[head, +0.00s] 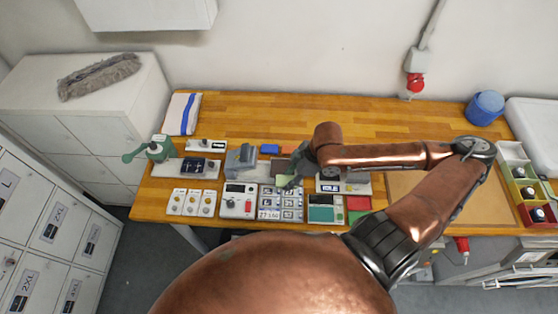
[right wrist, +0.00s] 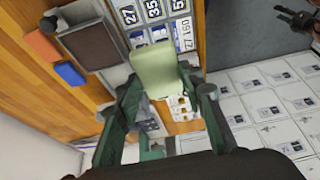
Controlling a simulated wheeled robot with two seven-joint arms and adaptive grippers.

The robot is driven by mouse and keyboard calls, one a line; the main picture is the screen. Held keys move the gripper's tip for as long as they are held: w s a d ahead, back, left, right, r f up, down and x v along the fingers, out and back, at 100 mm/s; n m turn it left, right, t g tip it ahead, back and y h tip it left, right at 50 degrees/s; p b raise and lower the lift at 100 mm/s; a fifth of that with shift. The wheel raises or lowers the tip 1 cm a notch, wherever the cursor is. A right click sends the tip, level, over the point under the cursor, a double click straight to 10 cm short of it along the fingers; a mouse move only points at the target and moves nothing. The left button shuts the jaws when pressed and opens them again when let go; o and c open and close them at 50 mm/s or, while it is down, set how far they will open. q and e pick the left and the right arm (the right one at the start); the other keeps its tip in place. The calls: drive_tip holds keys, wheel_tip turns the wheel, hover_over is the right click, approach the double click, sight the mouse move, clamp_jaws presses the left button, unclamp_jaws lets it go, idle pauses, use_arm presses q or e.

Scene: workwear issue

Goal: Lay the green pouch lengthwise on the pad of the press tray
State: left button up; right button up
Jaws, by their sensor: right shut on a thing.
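My right gripper (head: 290,180) is over the workbench. In the right wrist view its two green fingers (right wrist: 165,105) are shut on the green pouch (right wrist: 155,68), a pale green flat piece that stands out from between them. In the head view the pouch (head: 282,181) shows only as a small green patch beside the gripper. The brown pad of the press tray (right wrist: 92,44) lies to the left of the pouch in the right wrist view, apart from it. In the head view the pad (head: 277,166) is partly hidden by my right arm. A dark jaw-like part at the wrist view's top right may be my left gripper (right wrist: 297,18).
Number cards (head: 281,203) and a white device (head: 238,200) lie in front of the gripper. A blue block (head: 270,149) and an orange block (head: 289,149) lie behind the pad. A grey stand (head: 240,160) is to its left.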

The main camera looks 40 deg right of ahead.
drive_tip(key=w+d+f+b, duration=0.1)
drive_tip(key=b, duration=0.1)
drive_tip(key=shift+f+b, duration=0.2)
drive_tip(key=shift+b, duration=0.1)
drive_tip(key=w+d, duration=0.2)
drive_tip(key=w, duration=0.1)
hover_over(281, 169)
drive_tip(key=s, duration=0.2)
drive_tip(key=f, duration=0.7)
drive_tip(key=shift+w+d+f+p, duration=0.25)
drive_tip(key=shift+d+p, duration=0.05)
drive_tip(key=shift+d, duration=0.1)
drive_tip(key=shift+w+d+f, duration=0.15)
drive_tip(key=shift+w+f, duration=0.15)
drive_tip(key=shift+f, duration=0.5)
wheel_tip(281, 169, down, 2)
drive_tip(key=shift+f+p, duration=0.1)
drive_tip(key=shift+p, duration=0.35)
drive_tip(key=shift+d+f, duration=0.1)
drive_tip(key=shift+f, duration=0.15)
drive_tip(key=o, duration=1.1)
use_arm(q)
drive_tip(key=s+f, duration=0.1)
drive_tip(key=s, duration=0.2)
drive_tip(key=shift+s+f, duration=0.15)
drive_tip(key=shift+f, duration=0.25)
